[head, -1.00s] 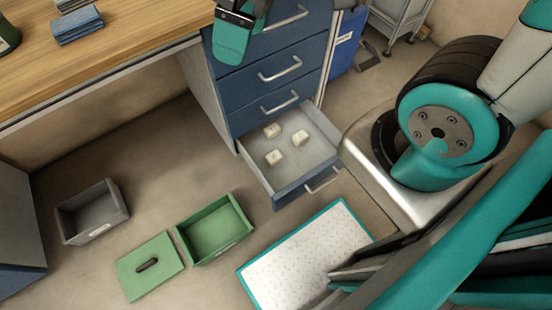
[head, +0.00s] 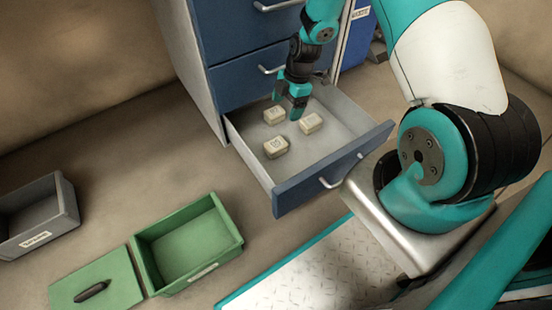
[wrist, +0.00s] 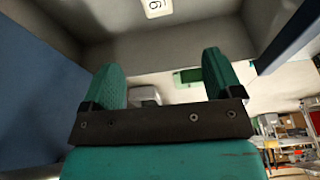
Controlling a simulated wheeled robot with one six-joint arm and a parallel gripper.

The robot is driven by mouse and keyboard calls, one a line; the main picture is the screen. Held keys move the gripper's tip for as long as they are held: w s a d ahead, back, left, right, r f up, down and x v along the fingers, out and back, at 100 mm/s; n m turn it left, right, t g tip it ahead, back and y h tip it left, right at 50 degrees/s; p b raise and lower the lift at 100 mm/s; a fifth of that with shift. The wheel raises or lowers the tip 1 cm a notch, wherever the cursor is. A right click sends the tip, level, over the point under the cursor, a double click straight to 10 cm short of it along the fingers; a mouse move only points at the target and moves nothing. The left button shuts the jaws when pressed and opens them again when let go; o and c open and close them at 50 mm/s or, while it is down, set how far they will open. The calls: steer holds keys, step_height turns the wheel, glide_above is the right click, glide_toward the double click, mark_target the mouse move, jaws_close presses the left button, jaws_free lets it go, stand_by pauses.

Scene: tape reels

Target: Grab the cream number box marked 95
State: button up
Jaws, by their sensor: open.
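Three cream number boxes lie in the open drawer (head: 335,150) in the head view: a back one (head: 274,115), a right one (head: 311,123) and a front one (head: 276,148). Their numbers are too small to read there, so I cannot tell which is 95. My gripper (head: 288,109) is open and points down into the drawer, its fingers close to the back and right boxes. In the wrist view my gripper (wrist: 160,78) has its fingers apart with nothing held. A cream box (wrist: 156,8) is cut off at the top edge; its partly seen marking is unclear.
The drawer front and side walls stand around the boxes, with the blue cabinet (head: 235,85) behind. A green bin (head: 190,243), a green lid (head: 95,282) and a grey bin (head: 38,218) are on the floor to the left.

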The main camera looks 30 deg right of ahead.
mark_target(276, 144)
steer(key=b+x, duration=0.2)
steer(key=x, duration=0.2)
steer(key=b+x, duration=0.2)
steer(key=x, duration=0.3)
steer(key=d+b+x, duration=0.1)
steer(key=b+x, duration=0.1)
steer(key=x, duration=0.2)
steer(key=shift+f, duration=0.35)
steer(key=b+x, duration=0.1)
steer(key=x, duration=0.1)
steer(key=b+x, duration=0.4)
steer(key=shift+w+a, duration=0.1)
steer(key=shift+w, duration=0.2)
steer(key=shift+r, duration=0.15)
steer(key=c, duration=1)
